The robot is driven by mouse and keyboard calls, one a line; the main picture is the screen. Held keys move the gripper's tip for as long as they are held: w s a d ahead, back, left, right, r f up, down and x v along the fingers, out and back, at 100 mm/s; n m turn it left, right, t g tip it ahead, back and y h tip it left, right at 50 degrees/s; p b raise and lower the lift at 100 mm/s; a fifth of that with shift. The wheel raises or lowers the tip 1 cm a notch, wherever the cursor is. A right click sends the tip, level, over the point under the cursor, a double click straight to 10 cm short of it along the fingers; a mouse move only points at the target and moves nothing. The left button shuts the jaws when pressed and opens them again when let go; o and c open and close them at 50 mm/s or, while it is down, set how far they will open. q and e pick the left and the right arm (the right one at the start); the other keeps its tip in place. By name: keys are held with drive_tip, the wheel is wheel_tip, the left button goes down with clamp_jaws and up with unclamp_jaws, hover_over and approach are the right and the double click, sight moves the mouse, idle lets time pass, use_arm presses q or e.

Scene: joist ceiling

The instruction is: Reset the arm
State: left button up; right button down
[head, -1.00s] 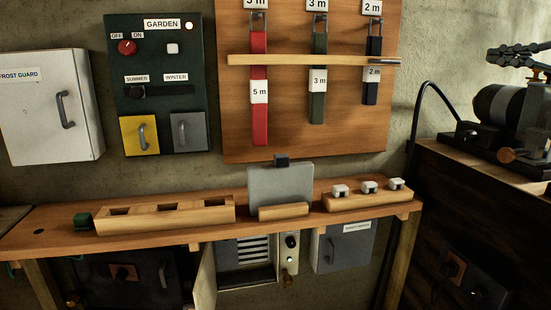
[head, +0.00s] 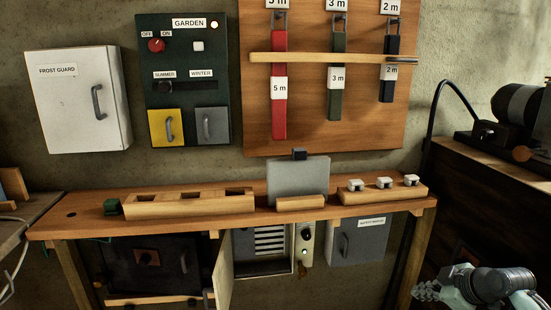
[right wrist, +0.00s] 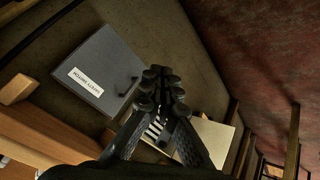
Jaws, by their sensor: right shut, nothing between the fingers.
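My right gripper (head: 424,291) shows at the lower right corner of the head view, in front of and below the bench's right end, with its fingers pointing left. In the right wrist view its dark fingers (right wrist: 163,75) are together and empty. Behind them are the grey labelled cabinet (right wrist: 98,72) and a pale open door panel (right wrist: 205,140). My left gripper is not in the head view.
The wooden bench (head: 160,222) carries a slotted block, a grey plate (head: 298,180) and a block with white pegs (head: 382,193). Below it, a cabinet door (head: 223,262) stands open. A dark wooden unit (head: 490,190) stands at right.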

drive_tip(key=s+a+f+m+g+h, duration=0.1)
drive_tip(key=s+a+f+m, duration=0.1)
drive_tip(key=s+f, duration=0.5)
drive_tip(key=s+a+f+m+g+h, duration=0.1)
drive_tip(key=s+a+f+m+g, duration=0.1)
drive_tip(key=s+f, duration=0.6)
drive_tip(key=s+a+f+m+g+h, duration=0.1)
drive_tip(key=s+a+f+m, duration=0.3)
drive_tip(key=s, duration=1)
wheel_tip(320, 180, down, 4)
drive_tip(key=shift+a+r+m+g+h, duration=0.25)
drive_tip(key=shift+m+g+h, duration=0.15)
